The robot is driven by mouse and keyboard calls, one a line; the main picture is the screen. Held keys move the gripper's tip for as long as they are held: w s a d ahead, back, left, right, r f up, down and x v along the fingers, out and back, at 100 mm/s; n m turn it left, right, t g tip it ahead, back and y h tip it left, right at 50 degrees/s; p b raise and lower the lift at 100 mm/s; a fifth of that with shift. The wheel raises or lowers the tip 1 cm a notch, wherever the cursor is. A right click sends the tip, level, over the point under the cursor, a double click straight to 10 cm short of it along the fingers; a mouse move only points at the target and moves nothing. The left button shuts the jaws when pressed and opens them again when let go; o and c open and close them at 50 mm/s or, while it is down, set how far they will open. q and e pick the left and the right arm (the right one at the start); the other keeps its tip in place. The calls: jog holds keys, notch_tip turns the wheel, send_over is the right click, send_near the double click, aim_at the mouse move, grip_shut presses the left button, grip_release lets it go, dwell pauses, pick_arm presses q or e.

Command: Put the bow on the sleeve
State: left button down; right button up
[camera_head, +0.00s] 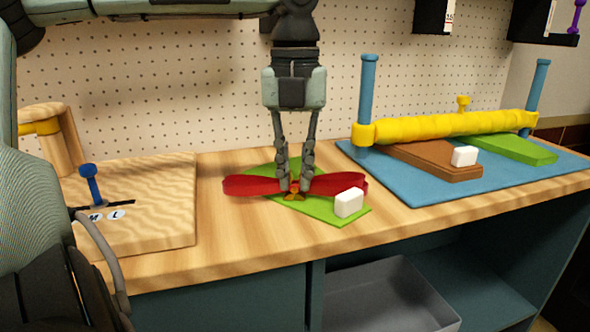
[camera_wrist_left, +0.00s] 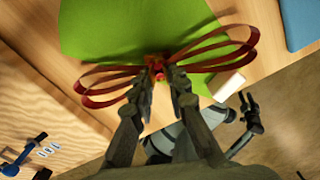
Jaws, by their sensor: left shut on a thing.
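The red bow (camera_head: 237,186) has two wide loops and a small orange centre. My left gripper (camera_head: 294,188) points straight down and is shut on the bow at its middle. The bow also shows in the left wrist view (camera_wrist_left: 104,100), its loops spread to both sides of the fingers (camera_wrist_left: 165,92). A flat green sleeve (camera_head: 322,212) lies on the worktop under the bow, and it also fills the top of the wrist view (camera_wrist_left: 115,28). I cannot tell whether the bow touches it.
A white block (camera_head: 349,202) stands at the green piece's front right. A blue mat (camera_head: 545,176) at right holds blue posts, a yellow roll (camera_head: 440,128) and brown and green pieces. A wooden board (camera_head: 150,220) with a blue lever (camera_head: 91,184) is at left.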

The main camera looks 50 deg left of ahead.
aim_at(295, 173)
pick_arm(q)
jog(key=c, duration=1.7)
grip_release()
jog(key=shift+o, duration=1.1)
pick_arm(e)
jog(key=shift+w+r, duration=0.2)
jog(key=shift+r, duration=0.2)
pick_arm(q)
jog(key=shift+r, duration=0.1)
pick_arm(e)
jog(key=shift+r, duration=0.1)
pick_arm(q)
notch_tip(295, 173, up, 12)
jog(key=p, duration=0.1)
pick_arm(e)
notch_tip(295, 173, down, 2)
jog(key=shift+a+f, duration=0.15)
jog(key=shift+f, duration=0.1)
jog(key=shift+w, duration=0.1)
